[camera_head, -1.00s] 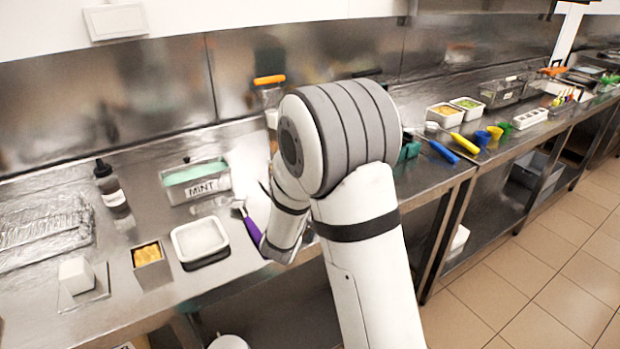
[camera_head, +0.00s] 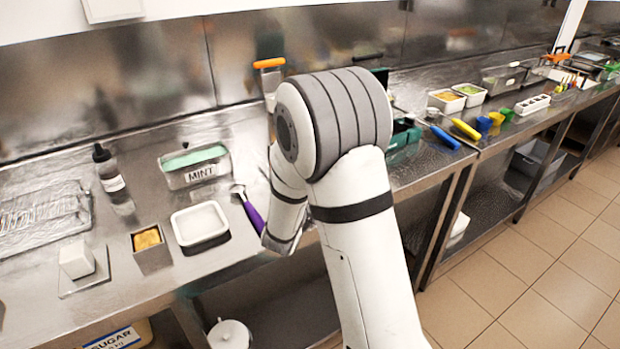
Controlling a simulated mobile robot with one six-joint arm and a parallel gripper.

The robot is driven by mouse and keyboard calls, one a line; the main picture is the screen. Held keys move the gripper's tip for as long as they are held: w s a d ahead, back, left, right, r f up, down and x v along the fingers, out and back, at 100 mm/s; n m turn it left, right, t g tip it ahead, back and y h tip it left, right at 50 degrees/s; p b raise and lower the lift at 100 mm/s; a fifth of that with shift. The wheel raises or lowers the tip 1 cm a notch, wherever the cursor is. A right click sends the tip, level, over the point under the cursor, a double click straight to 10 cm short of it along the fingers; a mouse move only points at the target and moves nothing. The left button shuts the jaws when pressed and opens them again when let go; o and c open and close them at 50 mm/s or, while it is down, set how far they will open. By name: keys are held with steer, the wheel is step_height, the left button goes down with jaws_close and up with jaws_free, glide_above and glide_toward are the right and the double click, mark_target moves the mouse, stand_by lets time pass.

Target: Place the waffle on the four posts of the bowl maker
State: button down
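No waffle can be made out for certain. A small metal box (camera_head: 152,257) on the counter at left holds something golden-yellow (camera_head: 146,238), too small to identify. No bowl maker with four posts can be clearly picked out; a white block (camera_head: 76,261) on a thin flat plate (camera_head: 84,282) stands left of the box. My white and grey arm fills the middle of the view and hides part of the counter. My gripper is not visible, so its state and anything in it do not show.
A white tray (camera_head: 200,224), a MINT tub (camera_head: 195,168), a purple-handled scoop (camera_head: 249,209) and a dark-capped bottle (camera_head: 108,168) stand on the counter. A wire rack (camera_head: 43,216) lies at far left. Yellow and blue tools lie right of my arm. The floor at right is clear.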

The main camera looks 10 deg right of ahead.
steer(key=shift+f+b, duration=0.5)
steer(key=shift+b, duration=0.1)
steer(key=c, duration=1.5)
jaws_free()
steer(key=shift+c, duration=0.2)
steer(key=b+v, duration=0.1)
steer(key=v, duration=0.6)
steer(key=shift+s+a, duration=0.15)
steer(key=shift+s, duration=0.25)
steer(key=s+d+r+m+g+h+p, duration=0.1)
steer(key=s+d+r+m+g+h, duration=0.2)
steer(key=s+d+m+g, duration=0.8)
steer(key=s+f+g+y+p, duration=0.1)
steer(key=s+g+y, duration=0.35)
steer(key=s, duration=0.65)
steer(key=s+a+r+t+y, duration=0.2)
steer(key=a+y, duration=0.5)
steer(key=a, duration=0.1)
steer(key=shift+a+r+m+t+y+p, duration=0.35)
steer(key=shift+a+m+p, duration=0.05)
